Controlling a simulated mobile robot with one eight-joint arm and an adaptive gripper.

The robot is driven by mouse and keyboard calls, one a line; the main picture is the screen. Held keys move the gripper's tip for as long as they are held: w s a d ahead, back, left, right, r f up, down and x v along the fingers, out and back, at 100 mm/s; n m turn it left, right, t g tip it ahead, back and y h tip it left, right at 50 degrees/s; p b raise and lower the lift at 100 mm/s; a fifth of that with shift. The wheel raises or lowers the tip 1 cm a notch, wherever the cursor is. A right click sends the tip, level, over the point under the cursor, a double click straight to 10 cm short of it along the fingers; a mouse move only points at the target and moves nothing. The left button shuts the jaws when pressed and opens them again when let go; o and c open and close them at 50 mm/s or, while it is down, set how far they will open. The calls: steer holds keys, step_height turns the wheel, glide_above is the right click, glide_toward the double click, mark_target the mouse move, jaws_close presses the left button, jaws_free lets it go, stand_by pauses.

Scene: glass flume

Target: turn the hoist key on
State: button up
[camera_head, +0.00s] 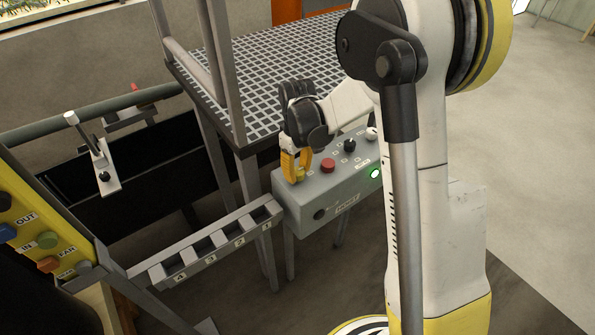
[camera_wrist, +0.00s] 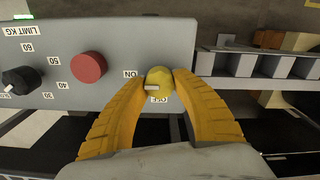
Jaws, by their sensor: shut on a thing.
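The hoist key is a yellow knob (camera_wrist: 159,79) with a pale bar on it, on a grey control box (camera_head: 325,195). In the wrist view the bar points left, just below the level of the ON label (camera_wrist: 131,74); the OFF label (camera_wrist: 160,99) is below the knob. My gripper (camera_wrist: 158,82) has its two yellow fingers on either side of the knob, shut on it. In the head view my gripper (camera_head: 293,168) reaches down to the box's left end, with the knob (camera_head: 300,174) partly hidden by the fingers.
A red button (camera_head: 327,165), a black dial (camera_head: 349,146) and a lit green lamp (camera_head: 375,173) are on the same box. A numbered slotted rack (camera_head: 215,243) adjoins its left side. A grating platform (camera_head: 270,70) stands behind. A yellow panel (camera_head: 40,225) is at far left.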

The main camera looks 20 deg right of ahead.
mark_target(297, 170)
steer(key=o, duration=1.2)
step_height(297, 170, up, 12)
steer(key=shift+r, duration=0.1)
